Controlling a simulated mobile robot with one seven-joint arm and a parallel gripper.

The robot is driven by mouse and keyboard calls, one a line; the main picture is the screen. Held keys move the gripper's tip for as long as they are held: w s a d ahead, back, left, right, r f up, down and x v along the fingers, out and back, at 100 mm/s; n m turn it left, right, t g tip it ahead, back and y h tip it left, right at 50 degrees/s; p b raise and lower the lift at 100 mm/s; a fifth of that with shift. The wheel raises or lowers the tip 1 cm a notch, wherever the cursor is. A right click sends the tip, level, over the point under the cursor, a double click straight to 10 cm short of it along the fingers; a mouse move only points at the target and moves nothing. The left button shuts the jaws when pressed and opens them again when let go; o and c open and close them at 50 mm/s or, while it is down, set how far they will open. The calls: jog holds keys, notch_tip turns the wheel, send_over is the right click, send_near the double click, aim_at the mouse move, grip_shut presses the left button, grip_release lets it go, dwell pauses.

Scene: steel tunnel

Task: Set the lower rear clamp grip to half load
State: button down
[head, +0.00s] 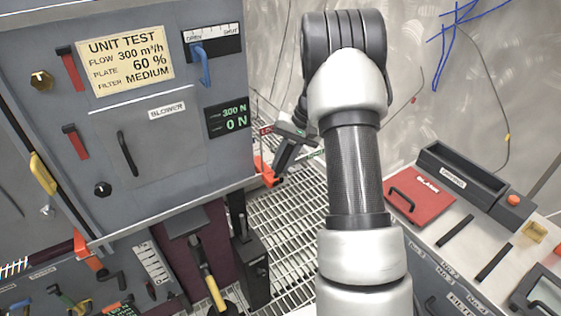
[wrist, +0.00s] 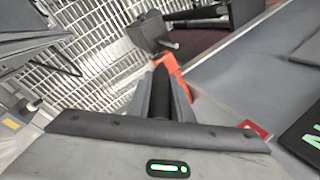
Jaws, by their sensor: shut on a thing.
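The lower rear clamp is an orange-red fitting (head: 267,173) at the lower right corner of the grey unit; it also shows in the wrist view (wrist: 174,68). My gripper (head: 279,168) reaches it from the right, past the unit's edge. In the wrist view my gripper (wrist: 163,90) has its grey fingers on both sides of the black clamp grip (wrist: 160,88), shut on it. In the head view the grip is mostly hidden by the fingers. A dark display (head: 228,120) on the unit reads 300 N above and 0 N below in green.
The unit's front carries a UNIT TEST card (head: 125,62), a blue lever (head: 203,65), red levers and a blower door (head: 145,140). A yellow-handled lever (head: 210,285) stands below. A bench with a red blank plate (head: 420,198) is at right. Grating floor (head: 280,235) lies between.

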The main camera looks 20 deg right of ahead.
jog(key=shift+w+d+f+m+g+y, duration=0.15)
jog(key=shift+d+f+y, duration=0.3)
jog(key=shift+y, duration=0.6)
jog(key=shift+w+d+f+m+g+y, duration=0.15)
jog(key=shift+d+f+y, duration=0.3)
jog(key=shift+y, duration=0.65)
jog(key=shift+d+f+g+y, duration=0.2)
jog(key=shift+d+f+y, duration=0.25)
jog(key=shift+y, duration=0.6)
jog(key=c, duration=1.6)
grip_release()
jog(key=p+v, duration=0.1)
jog(key=v, duration=1.1)
jog(key=shift+f+p, duration=0.1)
jog(key=shift+p, duration=0.2)
